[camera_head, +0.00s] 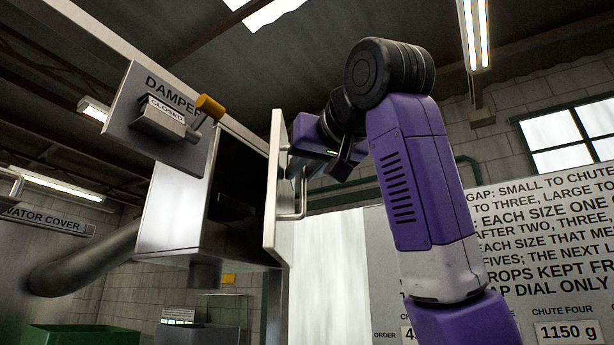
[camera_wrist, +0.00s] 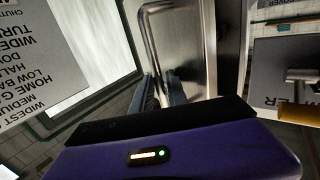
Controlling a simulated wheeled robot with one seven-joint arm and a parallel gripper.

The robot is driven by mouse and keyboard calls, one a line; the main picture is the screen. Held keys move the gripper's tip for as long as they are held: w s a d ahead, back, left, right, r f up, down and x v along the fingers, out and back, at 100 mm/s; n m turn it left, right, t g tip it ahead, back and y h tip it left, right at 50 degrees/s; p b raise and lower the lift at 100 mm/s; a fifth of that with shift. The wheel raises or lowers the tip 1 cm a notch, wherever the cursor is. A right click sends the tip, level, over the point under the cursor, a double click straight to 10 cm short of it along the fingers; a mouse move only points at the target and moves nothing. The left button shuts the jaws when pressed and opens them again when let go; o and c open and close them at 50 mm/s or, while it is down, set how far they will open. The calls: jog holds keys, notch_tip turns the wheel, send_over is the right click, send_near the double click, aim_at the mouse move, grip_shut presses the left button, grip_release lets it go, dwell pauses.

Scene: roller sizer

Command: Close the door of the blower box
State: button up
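The blower box (camera_head: 173,215) is a pale metal box with a dark inside. Its door (camera_head: 273,190) stands open on the box's right side in the head view, with a bent metal bar handle (camera_head: 304,192) on its outer face. The door (camera_wrist: 188,45) and handle (camera_wrist: 149,45) also show in the wrist view. My gripper (camera_wrist: 160,88) is at the handle, with its dark fingers on either side of the bar's lower part. Whether they press on the bar is unclear. In the head view the fingertips are mostly hidden near the door.
A damper plate (camera_head: 150,110) marked CLOSED, with a yellow-ended lever (camera_head: 209,106), is mounted up and left of the door. A large duct (camera_head: 85,262) runs left of the box. A printed rules board (camera_head: 540,230) stands at the right. Bins (camera_head: 65,335) are below.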

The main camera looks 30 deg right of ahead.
jog(key=shift+s, duration=0.6)
jog(key=shift+s+a+b, duration=0.2)
jog(key=shift+s+b, duration=0.2)
jog(key=shift+s, duration=0.5)
jog(key=shift+s+a+b, duration=0.15)
jog(key=shift+s+b, duration=0.2)
jog(key=shift+s, duration=0.5)
jog(key=shift+s+a+b, duration=0.2)
jog(key=shift+s+b, duration=0.2)
jog(key=shift+s, duration=0.5)
jog(key=s+b, duration=0.5)
jog(key=s, duration=0.2)
jog(key=shift+s+a, duration=0.35)
jog(key=shift+r, duration=0.1)
jog(key=shift+c, duration=0.5)
